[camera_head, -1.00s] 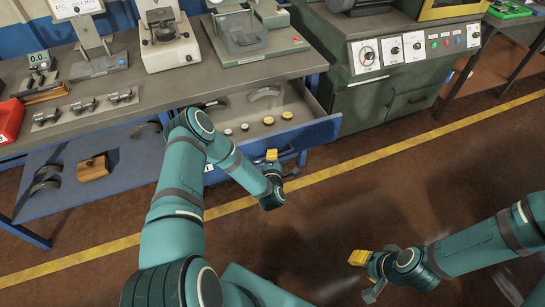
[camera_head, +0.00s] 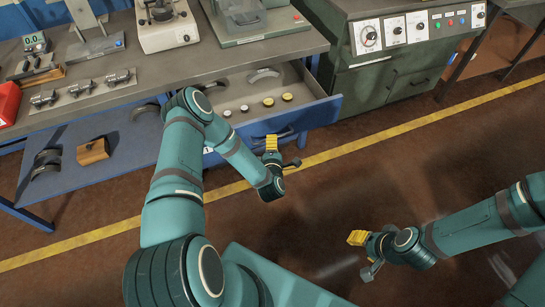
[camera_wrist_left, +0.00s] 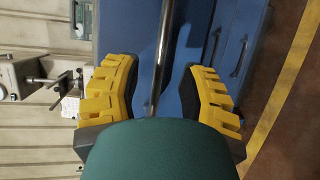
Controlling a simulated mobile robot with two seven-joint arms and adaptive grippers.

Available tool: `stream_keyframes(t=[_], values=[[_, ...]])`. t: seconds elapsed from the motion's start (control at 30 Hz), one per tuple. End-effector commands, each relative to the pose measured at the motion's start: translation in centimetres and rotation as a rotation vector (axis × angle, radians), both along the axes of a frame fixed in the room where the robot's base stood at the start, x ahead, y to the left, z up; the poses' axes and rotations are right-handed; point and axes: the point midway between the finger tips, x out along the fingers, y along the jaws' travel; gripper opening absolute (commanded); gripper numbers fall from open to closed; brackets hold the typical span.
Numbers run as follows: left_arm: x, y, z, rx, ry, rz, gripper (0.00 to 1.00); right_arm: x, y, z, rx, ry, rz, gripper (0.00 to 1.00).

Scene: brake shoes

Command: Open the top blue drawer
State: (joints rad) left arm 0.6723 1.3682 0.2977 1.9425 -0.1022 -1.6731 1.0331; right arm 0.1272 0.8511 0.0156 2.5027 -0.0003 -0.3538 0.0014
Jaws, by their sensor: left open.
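The top blue drawer (camera_head: 318,113) stands pulled out from under the workbench in the head view, with its inside visible. Its dark handle (camera_head: 285,135) is on the front face, partly hidden by my left gripper (camera_head: 271,145). That gripper is open, its yellow fingers close at the drawer front. In the left wrist view, my left gripper (camera_wrist_left: 160,88) has its fingers apart, with a long shiny bar (camera_wrist_left: 165,50) running between them; contact cannot be told. My right gripper (camera_head: 362,250) hangs over the floor at the right, away from the drawer; its jaw opening is unclear.
The drawer holds several small round discs (camera_head: 268,102) and a curved shoe (camera_head: 265,75). The workbench (camera_head: 130,100) carries instruments. A lower shelf (camera_head: 115,145) holds dark shoes and a brown block. A green machine cabinet (camera_head: 390,85) stands right of the drawer. Floor in front is open.

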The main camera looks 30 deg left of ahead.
Motion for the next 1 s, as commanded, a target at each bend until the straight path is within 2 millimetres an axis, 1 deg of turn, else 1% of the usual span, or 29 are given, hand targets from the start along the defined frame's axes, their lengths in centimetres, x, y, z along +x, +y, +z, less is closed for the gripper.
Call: stream_keyframes(t=[0.03,0.2,0.3,0.4,0.6,1.0], values=[[-1.1,-0.6,0.2,-0.003,0.004,-0.002,0.41,0.0,0.0,0.0,0.0,0.0,0.0,0.47],[-4.0,-2.1,0.8,-0.003,0.003,-0.003,0.41,0.0,0.0,0.0,0.0,0.0,0.0,0.47],[-5.4,-2.8,1.1,-0.004,0.002,-0.003,0.41,0.0,0.0,0.0,0.0,0.0,0.0,0.47],[-6.4,-3.3,1.3,-0.003,0.0,-0.003,0.41,0.0,0.0,0.0,0.0,0.0,0.0,0.47],[-7.2,-3.6,1.5,-0.001,-0.001,-0.002,0.41,0.0,0.0,0.0,0.0,0.0,0.0,0.47],[-7.1,-3.6,1.5,-0.001,-0.001,-0.002,0.41,0.0,0.0,0.0,0.0,0.0,0.0,0.47]])
